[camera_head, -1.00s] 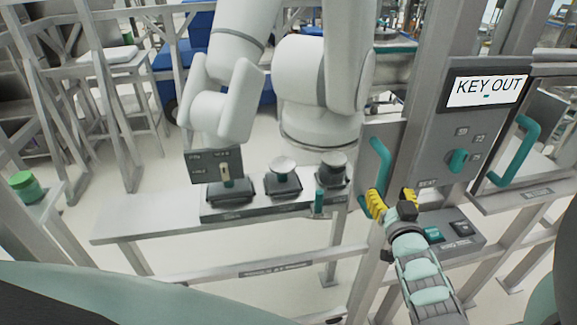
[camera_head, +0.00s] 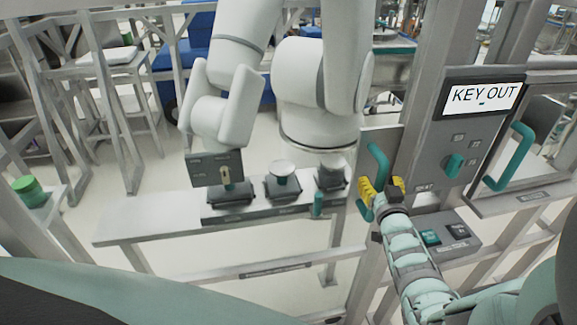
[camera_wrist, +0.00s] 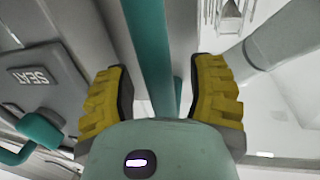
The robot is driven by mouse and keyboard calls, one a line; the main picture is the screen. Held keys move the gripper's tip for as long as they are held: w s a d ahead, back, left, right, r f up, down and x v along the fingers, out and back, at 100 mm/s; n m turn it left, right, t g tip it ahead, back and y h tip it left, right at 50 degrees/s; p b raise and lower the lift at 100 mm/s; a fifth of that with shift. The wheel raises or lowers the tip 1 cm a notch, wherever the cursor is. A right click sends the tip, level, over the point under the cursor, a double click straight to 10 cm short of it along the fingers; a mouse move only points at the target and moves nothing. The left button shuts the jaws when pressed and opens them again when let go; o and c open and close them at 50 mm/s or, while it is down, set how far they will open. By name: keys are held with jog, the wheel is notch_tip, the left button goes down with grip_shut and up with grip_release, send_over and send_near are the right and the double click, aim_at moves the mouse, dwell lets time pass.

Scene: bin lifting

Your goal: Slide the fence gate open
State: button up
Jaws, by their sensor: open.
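My gripper (camera_head: 382,188) is open at a teal vertical handle (camera_head: 378,163) on a grey plate of the fence gate. In the wrist view the yellow fingers of my gripper (camera_wrist: 160,95) stand on either side of the teal handle (camera_wrist: 150,50), with gaps between the pads and the bar. A second teal handle (camera_head: 512,155) is at the far right.
A bench (camera_head: 150,216) with a fixture of several stations stands beyond the fence, under a large white robot arm (camera_head: 315,85). A small button box (camera_head: 440,235) sits right of my wrist. A fence rail (camera_head: 230,275) crosses below. A green jar (camera_head: 28,188) stands at left.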

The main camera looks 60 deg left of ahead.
jog(key=shift+s, duration=0.1)
jog(key=shift+c, duration=0.2)
grip_shut()
